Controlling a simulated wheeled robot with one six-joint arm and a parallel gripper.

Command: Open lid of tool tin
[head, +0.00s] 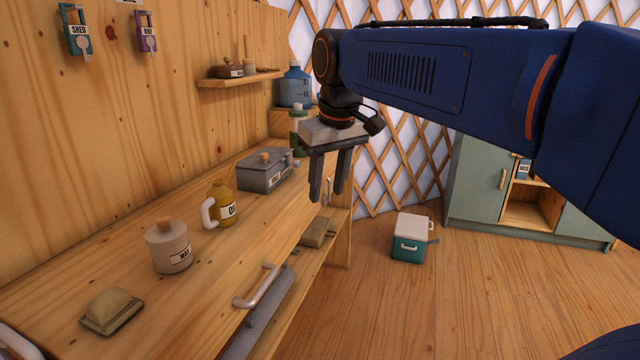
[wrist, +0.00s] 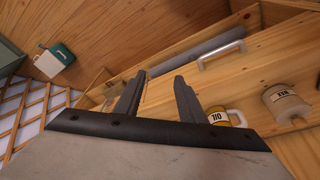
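A grey metal tin (head: 264,176) with a wooden knob and a white label, likely the tool tin, stands on the wooden workbench near its far end. Its lid (head: 265,159) looks closed. My gripper (head: 329,194) hangs to the right of the tin, pointing down, apart from it. Its two fingers are spread with nothing between them. The fingers also show in the wrist view (wrist: 159,80), where the tin is not seen.
On the workbench (head: 120,222) nearer me are a yellow oil jug (head: 222,205), a lidded pot (head: 168,248) and a butter-dish-like object (head: 111,311). A green bottle (head: 298,130) stands behind the tin. A teal box (head: 408,247) sits on the floor.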

